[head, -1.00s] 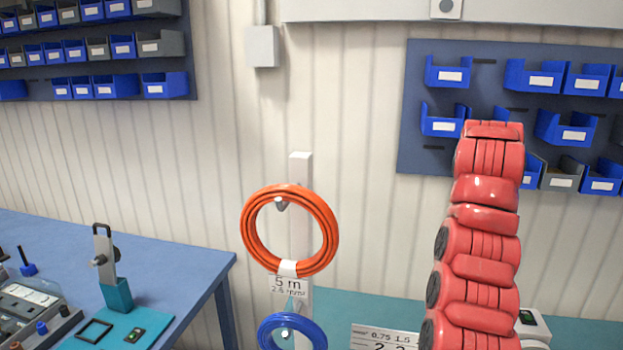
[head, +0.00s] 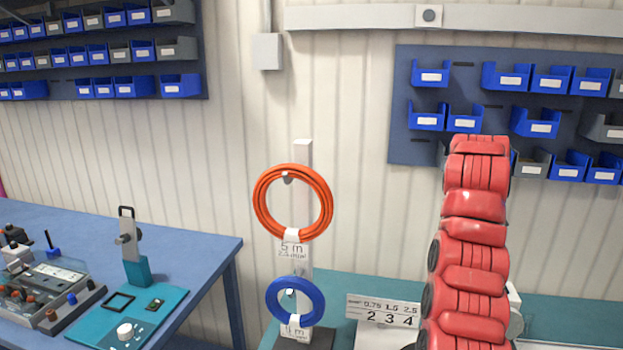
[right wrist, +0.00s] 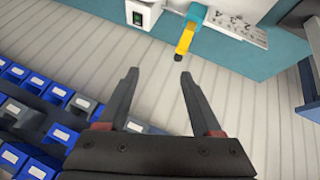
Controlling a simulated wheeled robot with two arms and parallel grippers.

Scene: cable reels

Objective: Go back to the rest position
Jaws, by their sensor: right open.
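My right gripper (right wrist: 158,98) shows in the right wrist view with its two dark fingers apart and nothing between them. My left gripper is in neither view. An orange cable coil (head: 293,234) hangs on a peg of a white post, above a "5 m" label. A blue cable coil (head: 272,301) hangs on a lower peg of the same post.
A blue table (head: 203,241) at the left bears a teal mat (head: 172,309) with a clamp-like tool. A teal bench (head: 580,328) stands behind my arm, with a numbered sign (head: 382,312). Blue bins hang on wall panels left and right. A yellow-tipped tool (right wrist: 185,41) shows beyond the fingers.

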